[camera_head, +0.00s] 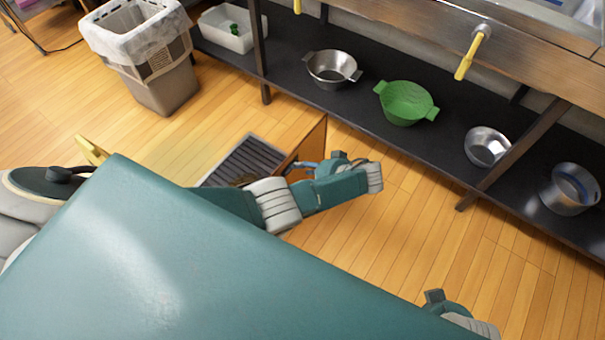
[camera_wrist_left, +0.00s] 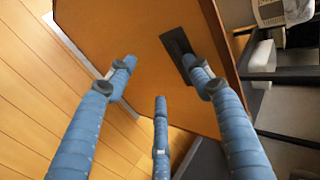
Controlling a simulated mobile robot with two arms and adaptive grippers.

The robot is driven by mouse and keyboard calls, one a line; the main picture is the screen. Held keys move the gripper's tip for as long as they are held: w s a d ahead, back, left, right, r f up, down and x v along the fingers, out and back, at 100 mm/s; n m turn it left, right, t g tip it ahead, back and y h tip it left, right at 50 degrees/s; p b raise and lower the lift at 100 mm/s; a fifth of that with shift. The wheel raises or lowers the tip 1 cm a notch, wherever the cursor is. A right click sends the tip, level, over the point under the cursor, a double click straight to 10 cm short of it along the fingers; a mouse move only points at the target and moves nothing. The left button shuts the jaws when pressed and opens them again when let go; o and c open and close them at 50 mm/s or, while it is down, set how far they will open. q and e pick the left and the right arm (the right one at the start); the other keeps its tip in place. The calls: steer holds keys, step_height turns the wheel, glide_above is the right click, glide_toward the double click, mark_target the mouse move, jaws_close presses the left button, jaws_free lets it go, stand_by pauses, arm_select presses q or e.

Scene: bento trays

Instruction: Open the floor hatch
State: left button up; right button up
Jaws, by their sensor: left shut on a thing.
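The floor hatch lid (camera_head: 312,143) is a wooden panel raised steeply from the floor. Beside it is the floor opening (camera_head: 247,158) with a dark ribbed surface inside. My left gripper (camera_head: 308,166) is at the lid, with its blue fingers partly hidden by my arm. In the left wrist view, the lid (camera_wrist_left: 140,35) fills the upper middle and bears a black handle plate (camera_wrist_left: 176,43). My left gripper (camera_wrist_left: 160,75) is shut on the hatch there, with one fingertip over the plate; the exact contact is unclear. My right gripper's fingers are not visible.
A lined trash bin (camera_head: 167,88) stands at upper left. A low black shelf (camera_head: 375,126) behind the hatch holds a metal pot (camera_head: 330,67), a green pot (camera_head: 405,102) and other bowls. Bare wooden floor (camera_head: 400,225) lies right of the lid.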

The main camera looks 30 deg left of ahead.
arm_select(q)
steer(key=shift+s+d+f, duration=0.3)
steer(key=shift+f, duration=0.15)
steer(key=w+r+v, duration=0.1)
steer(key=v, duration=1.1)
steer(key=shift+s+a, duration=0.2)
steer(key=shift+a, duration=0.15)
